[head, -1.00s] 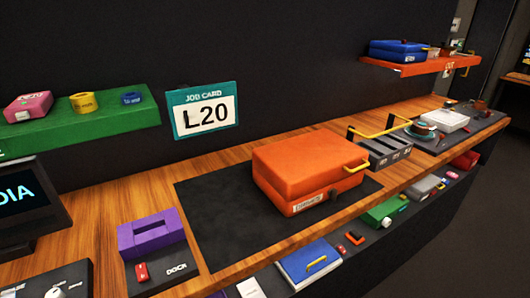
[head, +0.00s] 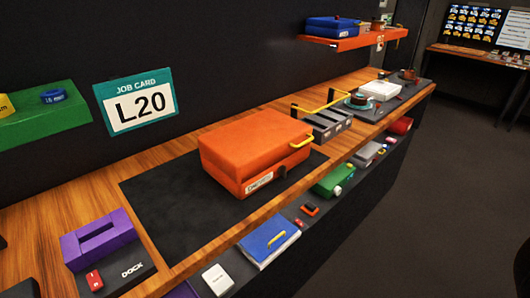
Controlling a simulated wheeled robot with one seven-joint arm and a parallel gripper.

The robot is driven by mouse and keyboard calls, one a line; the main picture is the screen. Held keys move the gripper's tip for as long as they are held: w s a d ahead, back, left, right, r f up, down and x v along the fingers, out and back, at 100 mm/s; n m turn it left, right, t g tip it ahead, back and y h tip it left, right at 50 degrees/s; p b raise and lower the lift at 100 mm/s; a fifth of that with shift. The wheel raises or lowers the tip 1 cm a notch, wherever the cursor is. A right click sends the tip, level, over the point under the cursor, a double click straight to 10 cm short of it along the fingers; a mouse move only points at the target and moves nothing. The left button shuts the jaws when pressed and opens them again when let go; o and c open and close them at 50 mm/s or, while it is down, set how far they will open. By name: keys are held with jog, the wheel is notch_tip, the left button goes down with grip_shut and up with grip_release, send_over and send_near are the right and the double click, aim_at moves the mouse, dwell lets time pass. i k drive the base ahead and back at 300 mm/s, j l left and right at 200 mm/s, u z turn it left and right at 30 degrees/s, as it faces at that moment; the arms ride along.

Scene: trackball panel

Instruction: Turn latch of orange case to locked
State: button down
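The orange case (head: 252,146) lies closed on a dark mat (head: 165,208) on the wooden counter. A yellow handle (head: 302,141) sticks out at its right end, and a white label (head: 259,182) is on its front face. A small dark latch (head: 283,171) shows on the front face, right of the label. Its position, locked or unlocked, is too small to tell. My gripper is not in view.
A purple box on a dock (head: 100,243) stands at the left of the counter. Grey units with a yellow bar (head: 328,124) stand right of the case. A lower ledge holds a blue case (head: 268,243) and several small items. Open floor (head: 440,190) lies at the right.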

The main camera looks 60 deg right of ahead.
aim_at(283, 170)
jog(key=k+l+z, duration=0.1)
jog(key=l+z, duration=0.9)
jog(key=k+j, duration=0.05)
jog(key=j, duration=0.05)
